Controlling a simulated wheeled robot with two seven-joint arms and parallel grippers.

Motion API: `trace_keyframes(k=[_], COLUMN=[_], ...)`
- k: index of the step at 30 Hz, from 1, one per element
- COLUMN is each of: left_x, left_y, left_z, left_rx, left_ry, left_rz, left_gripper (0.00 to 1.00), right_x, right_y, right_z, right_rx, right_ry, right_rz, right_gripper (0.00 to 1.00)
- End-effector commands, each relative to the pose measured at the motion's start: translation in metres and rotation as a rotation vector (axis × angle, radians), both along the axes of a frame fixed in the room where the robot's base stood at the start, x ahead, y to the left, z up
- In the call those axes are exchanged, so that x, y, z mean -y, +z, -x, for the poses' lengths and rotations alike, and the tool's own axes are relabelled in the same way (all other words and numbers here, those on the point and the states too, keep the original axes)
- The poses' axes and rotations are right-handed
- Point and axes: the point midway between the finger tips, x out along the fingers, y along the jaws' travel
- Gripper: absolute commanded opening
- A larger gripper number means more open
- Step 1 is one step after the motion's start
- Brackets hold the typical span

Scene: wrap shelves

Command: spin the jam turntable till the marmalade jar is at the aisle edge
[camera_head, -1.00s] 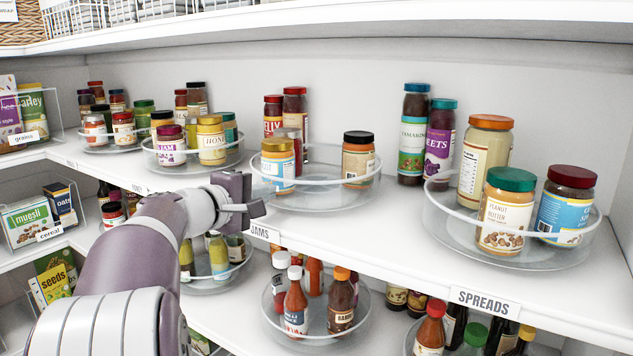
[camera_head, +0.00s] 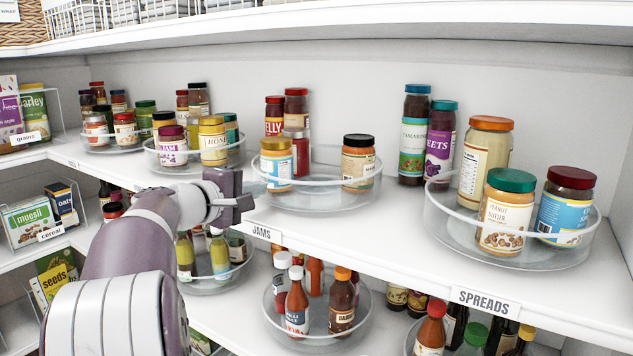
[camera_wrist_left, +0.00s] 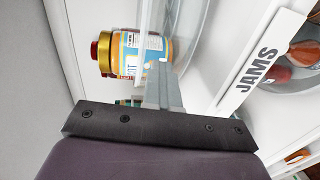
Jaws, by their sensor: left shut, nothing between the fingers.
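The jam turntable (camera_head: 330,207) is a clear round tray with a rim, above the JAMS label (camera_head: 260,232). On its left stands a jar with a gold-yellow lid and blue label (camera_head: 278,170), label partly ending in "OT" in the wrist view (camera_wrist_left: 140,52). A red jar (camera_head: 301,155) is behind it, and a black-lidded jar with an orange-tan label (camera_head: 358,164) is at the right. I cannot read which is marmalade. My left gripper (camera_head: 247,203) is shut and empty at the turntable's left front; its fingertips (camera_wrist_left: 163,72) appear close to the rim. Contact is unclear. My right gripper is not seen.
The SPREADS turntable (camera_head: 510,250) with jars stands at the right, and a honey turntable (camera_head: 190,167) at the left. Tall jars (camera_head: 413,140) stand at the back. A sauce turntable (camera_head: 318,335) is on the shelf below. The shelf front between JAMS and SPREADS is clear.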

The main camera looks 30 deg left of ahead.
Motion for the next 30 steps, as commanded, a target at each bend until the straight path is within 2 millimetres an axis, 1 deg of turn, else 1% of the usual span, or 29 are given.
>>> trace_keyframes(k=[7,20,30], left_x=[-0.013,-0.017,-0.034], left_y=[0.001,0.001,0.002], left_z=[-0.004,-0.005,-0.014], left_rx=[0.001,0.002,0.002], left_ry=[-0.001,-0.002,-0.001], left_rz=[0.000,-0.001,0.000], left_gripper=[0.00,0.00,0.00], right_x=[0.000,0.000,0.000], right_y=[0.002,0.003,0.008], right_z=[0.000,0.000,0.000], right_rx=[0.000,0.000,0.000], right_ry=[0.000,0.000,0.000], right_rz=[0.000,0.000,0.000], right_gripper=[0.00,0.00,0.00])
